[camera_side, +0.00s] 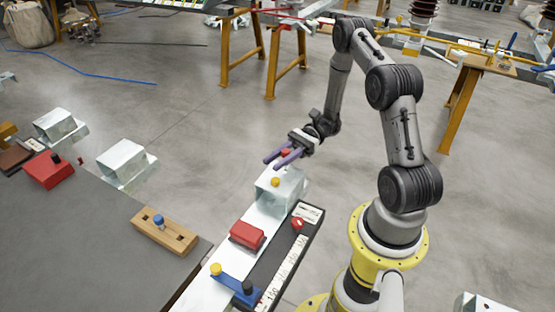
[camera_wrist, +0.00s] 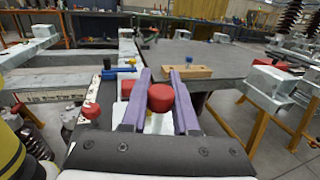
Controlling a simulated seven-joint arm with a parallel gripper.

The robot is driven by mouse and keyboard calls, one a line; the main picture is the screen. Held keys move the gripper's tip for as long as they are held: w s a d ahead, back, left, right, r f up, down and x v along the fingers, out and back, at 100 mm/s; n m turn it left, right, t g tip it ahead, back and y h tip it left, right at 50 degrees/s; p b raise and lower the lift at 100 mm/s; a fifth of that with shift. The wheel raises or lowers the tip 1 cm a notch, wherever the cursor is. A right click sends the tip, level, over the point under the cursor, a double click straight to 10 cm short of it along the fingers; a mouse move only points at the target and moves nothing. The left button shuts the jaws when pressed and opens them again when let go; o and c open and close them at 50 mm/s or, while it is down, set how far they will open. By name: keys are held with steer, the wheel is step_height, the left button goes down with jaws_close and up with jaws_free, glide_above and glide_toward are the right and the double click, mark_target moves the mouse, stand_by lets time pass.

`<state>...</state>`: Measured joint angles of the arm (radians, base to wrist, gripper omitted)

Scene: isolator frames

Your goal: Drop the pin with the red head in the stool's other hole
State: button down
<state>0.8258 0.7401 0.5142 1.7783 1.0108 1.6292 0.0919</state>
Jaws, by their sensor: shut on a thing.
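My gripper (camera_wrist: 160,75), with two purple fingers, is shut on the pin with the red head (camera_wrist: 160,97). In the side view my gripper (camera_side: 276,160) is above the pale metal box beam, and the red head (camera_side: 285,153) shows between the fingers. A blue bar (camera_side: 236,286) has a yellow knob at one end and a black one at the other. I cannot tell which piece is the stool.
A red block (camera_side: 247,234) lies on the pale beam between my gripper and the blue bar. A yellow knob (camera_side: 275,182) sits close below my gripper. A red knob (camera_side: 297,224) stands beside the beam. Another red block (camera_side: 48,170) is on the grey table (camera_side: 90,250), which has free room.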

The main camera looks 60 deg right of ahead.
steer(key=shift+f, duration=1.8)
stand_by(0.4)
steer(key=shift+r, duration=1.5)
steer(key=shift+f, duration=1.5)
stand_by(0.8)
steer(key=c, duration=0.6)
jaws_free()
steer(key=shift+f, duration=0.1)
steer(key=v, duration=1.4)
